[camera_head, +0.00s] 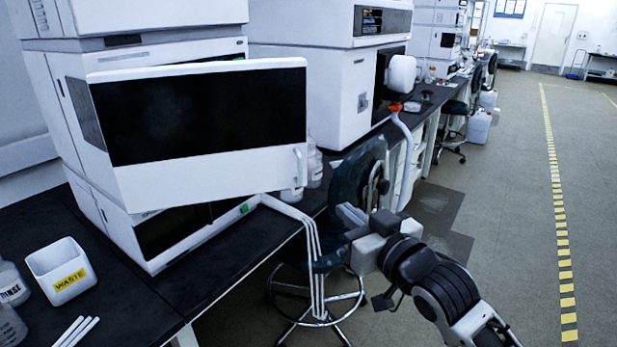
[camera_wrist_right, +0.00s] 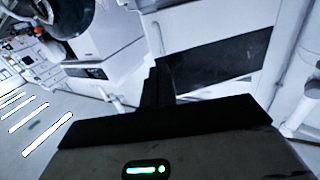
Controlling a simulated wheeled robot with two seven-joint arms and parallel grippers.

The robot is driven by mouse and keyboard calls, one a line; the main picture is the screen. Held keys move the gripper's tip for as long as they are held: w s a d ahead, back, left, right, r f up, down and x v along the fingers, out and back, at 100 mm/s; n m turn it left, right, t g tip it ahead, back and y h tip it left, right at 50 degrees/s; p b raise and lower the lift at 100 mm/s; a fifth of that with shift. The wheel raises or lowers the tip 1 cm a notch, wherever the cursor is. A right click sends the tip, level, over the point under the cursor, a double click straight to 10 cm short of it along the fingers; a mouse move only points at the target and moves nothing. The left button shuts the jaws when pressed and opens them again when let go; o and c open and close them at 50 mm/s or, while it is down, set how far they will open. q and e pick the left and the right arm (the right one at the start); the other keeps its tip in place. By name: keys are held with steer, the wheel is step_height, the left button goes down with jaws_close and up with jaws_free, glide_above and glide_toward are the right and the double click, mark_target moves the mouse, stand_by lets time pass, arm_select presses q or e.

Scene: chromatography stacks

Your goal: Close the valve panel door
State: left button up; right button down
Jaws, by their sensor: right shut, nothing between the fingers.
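The valve panel door (camera_head: 220,170) is white with a large black window, and it stands swung out from the instrument stack (camera_head: 60,110) at the left. Its small white handle (camera_head: 299,167) is at the right end. My right gripper (camera_head: 348,222) is shut and empty, to the right of and below the handle, apart from the door. In the right wrist view, the dark shut fingers (camera_wrist_right: 157,85) show before a white surface with a dark panel; I cannot tell whether that is the door. My left gripper is not in view.
White tubes (camera_head: 315,255) hang over the bench edge near my right gripper. A dark stool (camera_head: 352,185) stands behind it. A white waste bin (camera_head: 60,270) and bottles (camera_head: 10,290) sit on the black bench (camera_head: 150,310). The floor to the right is clear.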

mark_target(301, 173)
steer(key=p+x, duration=0.1)
steer(key=x, duration=1.3)
steer(key=shift+r, duration=0.1)
